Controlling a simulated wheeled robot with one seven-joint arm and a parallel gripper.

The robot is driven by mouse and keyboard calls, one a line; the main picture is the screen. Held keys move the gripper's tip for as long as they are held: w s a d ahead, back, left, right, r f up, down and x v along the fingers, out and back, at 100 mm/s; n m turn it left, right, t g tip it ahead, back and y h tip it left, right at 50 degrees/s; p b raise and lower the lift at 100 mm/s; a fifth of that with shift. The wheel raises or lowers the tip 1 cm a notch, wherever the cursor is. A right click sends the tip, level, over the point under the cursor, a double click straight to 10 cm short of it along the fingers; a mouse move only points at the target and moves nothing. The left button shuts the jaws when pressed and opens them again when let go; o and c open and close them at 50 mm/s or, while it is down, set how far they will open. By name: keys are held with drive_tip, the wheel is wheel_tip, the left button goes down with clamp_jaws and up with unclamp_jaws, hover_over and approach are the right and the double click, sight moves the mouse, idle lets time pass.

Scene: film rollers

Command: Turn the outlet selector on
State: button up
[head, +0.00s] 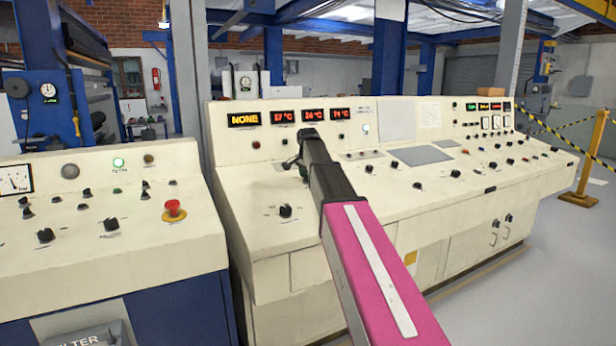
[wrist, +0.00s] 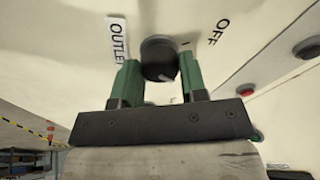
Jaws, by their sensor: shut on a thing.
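The outlet selector is a round black knob (wrist: 158,58) on the cream panel, seen in the wrist view beside a white "OUTLET" label (wrist: 117,40) and the word "OFF" (wrist: 218,32). My gripper (wrist: 158,82) has one green finger on each side of the knob and is shut on it. A small light mark shows on the knob's lower edge; which setting it points to I cannot tell. In the head view my gripper (head: 291,164) is at the left part of the long console, and the knob is hidden there.
The long cream console (head: 265,215) carries several other black knobs, with one (head: 285,211) in front of my gripper. A display (head: 245,120) reads "NONE". A left console has a red emergency button (head: 174,209). In the wrist view a red button (wrist: 307,88) is at right.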

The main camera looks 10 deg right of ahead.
drive_tip(key=o, duration=0.9)
drive_tip(key=v, duration=1.1)
drive_tip(key=shift+w+d, duration=0.1)
drive_tip(key=shift+f, duration=0.1)
